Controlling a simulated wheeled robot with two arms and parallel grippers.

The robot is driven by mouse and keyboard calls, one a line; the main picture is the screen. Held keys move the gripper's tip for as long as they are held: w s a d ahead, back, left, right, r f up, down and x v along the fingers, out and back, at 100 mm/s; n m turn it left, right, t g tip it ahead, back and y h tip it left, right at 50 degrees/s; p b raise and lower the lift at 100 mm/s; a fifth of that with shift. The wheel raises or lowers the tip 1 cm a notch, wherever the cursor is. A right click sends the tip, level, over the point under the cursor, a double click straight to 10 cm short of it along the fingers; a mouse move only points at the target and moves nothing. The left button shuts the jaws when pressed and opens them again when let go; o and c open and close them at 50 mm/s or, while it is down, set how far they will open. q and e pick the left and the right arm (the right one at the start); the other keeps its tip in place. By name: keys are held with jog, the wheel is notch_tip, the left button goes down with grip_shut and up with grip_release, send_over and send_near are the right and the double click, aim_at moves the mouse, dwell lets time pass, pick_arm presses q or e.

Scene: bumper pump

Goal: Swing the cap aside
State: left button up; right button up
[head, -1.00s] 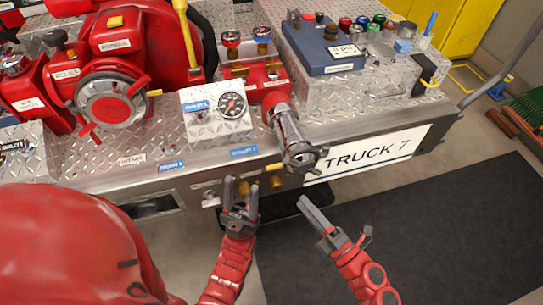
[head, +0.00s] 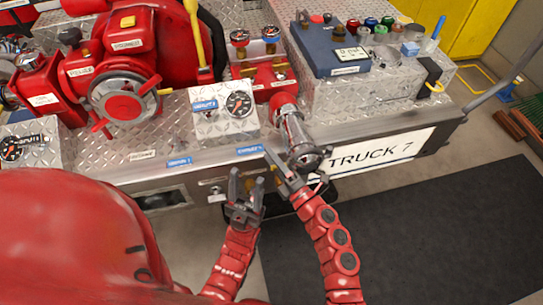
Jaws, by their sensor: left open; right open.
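The chrome outlet (head: 291,125) slopes down from the red manifold over the bumper edge. Its round metal cap (head: 306,158) at the lower end appears to cover the mouth. My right gripper (head: 284,167) is open at the cap's lower left, one long finger pointing up beside the outlet. I cannot tell whether it touches the cap, as its other finger is unclear. My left gripper (head: 246,180) is open and empty, lower and left of the cap, with its fingers pointing up in front of the bumper face.
The diamond-plate bumper carries a red pump (head: 125,95), a gauge box (head: 224,112) and a blue box (head: 333,45). A TRUCK 7 plate (head: 375,150) is right of the cap. A dark mat (head: 430,230) covers open floor at right.

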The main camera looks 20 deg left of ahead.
jog(key=shift+c, duration=0.2)
grip_shut()
dwell(1.3)
